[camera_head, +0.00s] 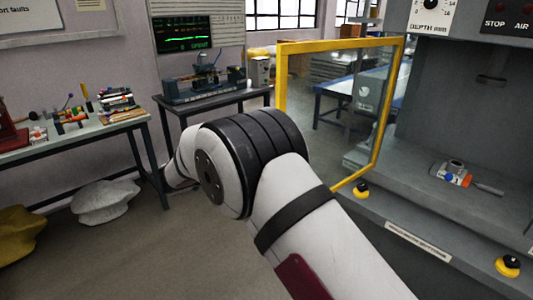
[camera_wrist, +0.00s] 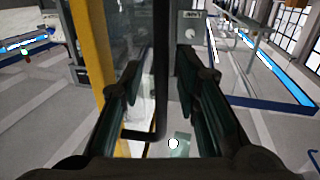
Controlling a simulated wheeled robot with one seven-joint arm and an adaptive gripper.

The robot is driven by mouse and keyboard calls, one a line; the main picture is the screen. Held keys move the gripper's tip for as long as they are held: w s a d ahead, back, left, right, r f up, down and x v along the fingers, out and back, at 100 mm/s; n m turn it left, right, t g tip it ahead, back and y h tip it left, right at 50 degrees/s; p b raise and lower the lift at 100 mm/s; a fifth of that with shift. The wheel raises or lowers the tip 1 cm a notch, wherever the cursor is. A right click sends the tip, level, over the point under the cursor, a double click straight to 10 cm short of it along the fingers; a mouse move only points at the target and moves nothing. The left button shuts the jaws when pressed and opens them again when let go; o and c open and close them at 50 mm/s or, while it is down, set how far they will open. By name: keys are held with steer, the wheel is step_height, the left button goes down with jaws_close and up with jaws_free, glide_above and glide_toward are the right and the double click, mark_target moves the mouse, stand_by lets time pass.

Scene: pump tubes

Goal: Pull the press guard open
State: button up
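The press guard is a clear panel in a yellow frame (camera_head: 343,44). In the head view it stands swung out from the press, its right edge near the press body. In the wrist view its yellow frame (camera_wrist: 92,60) runs down the left side. A dark upright handle bar (camera_wrist: 161,105) with a bent lower end is in the middle of the wrist view. My gripper (camera_wrist: 163,72) has its two fingers apart, one on each side of the bar, with visible gaps. In the head view my arm hides the gripper and handle.
Benches (camera_head: 75,143) and sacks (camera_head: 105,200) stand at left. The floor between is clear.

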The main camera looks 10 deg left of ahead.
steer(key=v, duration=1.2)
stand_by(0.4)
